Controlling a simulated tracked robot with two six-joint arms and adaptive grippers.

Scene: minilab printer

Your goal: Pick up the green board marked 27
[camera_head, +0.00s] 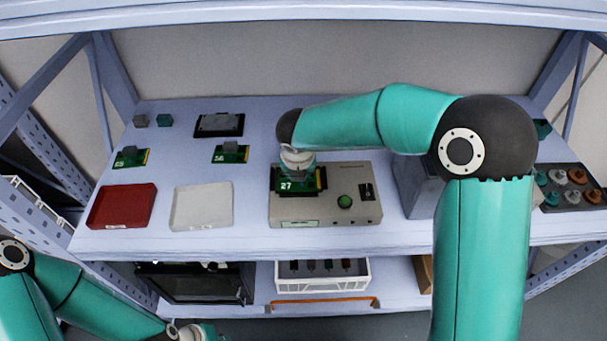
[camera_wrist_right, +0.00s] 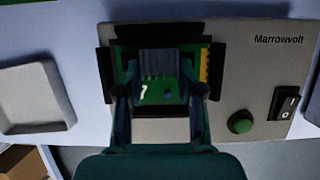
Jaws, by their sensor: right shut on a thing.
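The green board marked 27 (camera_head: 287,187) sits at the black-edged slot on top of the beige tester box (camera_head: 325,213). In the right wrist view the board (camera_wrist_right: 172,98) shows a grey finned block and a gold edge, with part of its number covered. My right gripper (camera_wrist_right: 160,92) has one finger at each side of the board and is shut on it. In the head view my right gripper (camera_head: 297,166) is directly above the board, and the arm hides part of it. I cannot tell whether the board is clear of the slot. My left gripper (camera_head: 192,332) is low at the bottom edge, its fingers unclear.
Boards marked 25 (camera_head: 131,158) and 26 (camera_head: 232,154) lie to the left on the shelf. A red tray (camera_head: 122,224) and a white tray (camera_head: 202,222) stand left of the tester. A grey box (camera_head: 412,185) is to its right. The upper shelf (camera_head: 300,20) overhangs.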

